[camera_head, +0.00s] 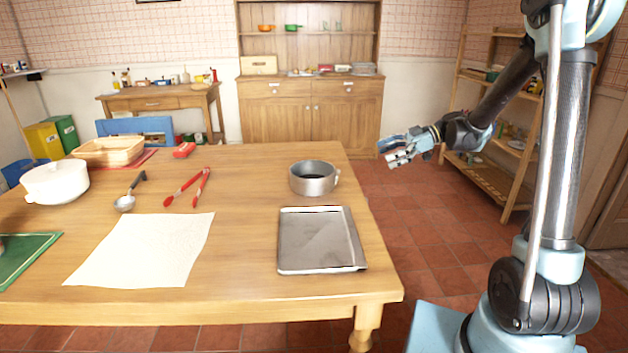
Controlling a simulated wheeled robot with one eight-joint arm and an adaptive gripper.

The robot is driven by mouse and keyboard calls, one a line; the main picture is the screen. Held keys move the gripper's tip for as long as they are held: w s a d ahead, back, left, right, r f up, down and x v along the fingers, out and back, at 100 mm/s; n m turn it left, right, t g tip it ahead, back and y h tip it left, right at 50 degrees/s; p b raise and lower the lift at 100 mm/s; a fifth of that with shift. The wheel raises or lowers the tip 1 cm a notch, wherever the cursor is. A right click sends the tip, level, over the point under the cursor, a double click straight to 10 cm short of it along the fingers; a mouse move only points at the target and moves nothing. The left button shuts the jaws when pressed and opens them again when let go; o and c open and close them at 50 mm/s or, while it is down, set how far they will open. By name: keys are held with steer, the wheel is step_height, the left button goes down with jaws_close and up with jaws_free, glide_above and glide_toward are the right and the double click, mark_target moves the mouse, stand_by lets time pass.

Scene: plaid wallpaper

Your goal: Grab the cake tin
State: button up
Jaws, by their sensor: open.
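A round grey metal cake tin (314,178) stands upright on the wooden table (240,265), near its right edge. It has a small loop or clasp on its right side. My gripper (391,153) is to the right of the tin and apart from it, beyond the table's right edge. My gripper is open and empty, its fingers pointing left.
A flat baking tray (321,240) lies in front of the tin. Red tongs (188,187), a ladle (126,203), white paper (140,249), a white pot (55,183) and a basket (108,151) occupy the left. A wooden shelf (488,181) stands behind my arm.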

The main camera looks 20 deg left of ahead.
glide_toward(337, 172)
steer(key=x, duration=0.4)
steer(key=shift+f, duration=0.1)
steer(key=shift+f+x, duration=0.2)
steer(key=shift+x, duration=2.9)
steer(key=shift+d, duration=0.15)
steer(key=c, duration=1.6)
